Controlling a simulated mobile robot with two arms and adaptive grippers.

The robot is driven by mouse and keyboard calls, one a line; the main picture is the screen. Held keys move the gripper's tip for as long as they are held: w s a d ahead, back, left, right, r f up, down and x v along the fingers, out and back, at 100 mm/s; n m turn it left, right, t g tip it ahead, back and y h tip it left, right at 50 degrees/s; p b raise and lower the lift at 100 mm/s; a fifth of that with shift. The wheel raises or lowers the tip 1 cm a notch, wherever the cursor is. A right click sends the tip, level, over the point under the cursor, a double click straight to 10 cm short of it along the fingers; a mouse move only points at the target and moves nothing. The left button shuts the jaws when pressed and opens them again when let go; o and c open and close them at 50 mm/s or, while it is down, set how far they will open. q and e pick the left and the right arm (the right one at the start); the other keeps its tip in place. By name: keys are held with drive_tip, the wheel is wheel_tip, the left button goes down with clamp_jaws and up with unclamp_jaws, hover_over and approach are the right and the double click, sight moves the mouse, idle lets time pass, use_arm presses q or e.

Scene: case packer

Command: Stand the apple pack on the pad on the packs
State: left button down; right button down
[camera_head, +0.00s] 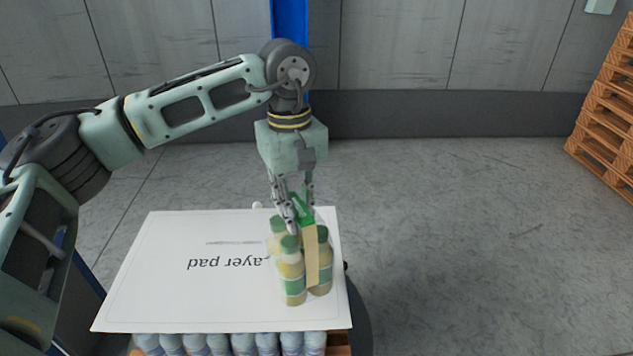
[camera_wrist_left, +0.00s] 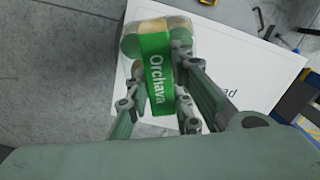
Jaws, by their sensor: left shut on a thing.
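The apple pack (camera_head: 292,277) is a cluster of pale yellow-brown bottles with green labels and a green band on top. It is upright at the right part of the white layer pad (camera_head: 160,270). I cannot tell whether its base touches the pad. My left gripper (camera_head: 293,212) comes down from above and is shut on the top of the pack. In the left wrist view the green "Orchava" band (camera_wrist_left: 158,75) shows between the fingers, with the pad (camera_wrist_left: 255,70) beside it. The pad lies on packs of pale blue bottles (camera_head: 230,344). My right gripper is not in view.
The packs stand on a wooden pallet (camera_head: 340,344) at the bottom. A tall stack of wooden pallets (camera_head: 606,115) stands at the far right. The grey floor between is clear. A grey panelled wall with a blue post (camera_head: 290,20) is behind.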

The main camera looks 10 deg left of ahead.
use_arm(q)
drive_tip(key=shift+s+a+f, duration=0.15)
drive_tip(key=shift+s+a, duration=0.15)
drive_tip(key=shift+a, duration=0.05)
wheel_tip(320, 180, down, 4)
drive_tip(key=shift+d+r+p, duration=0.1)
drive_tip(key=shift+r+p, duration=0.1)
drive_tip(key=shift+p, duration=0.65)
drive_tip(key=shift+f, duration=0.2)
drive_tip(key=shift+f, duration=0.15)
drive_tip(key=c, duration=1.6)
unclamp_jaws()
drive_tip(key=shift+o, duration=0.2)
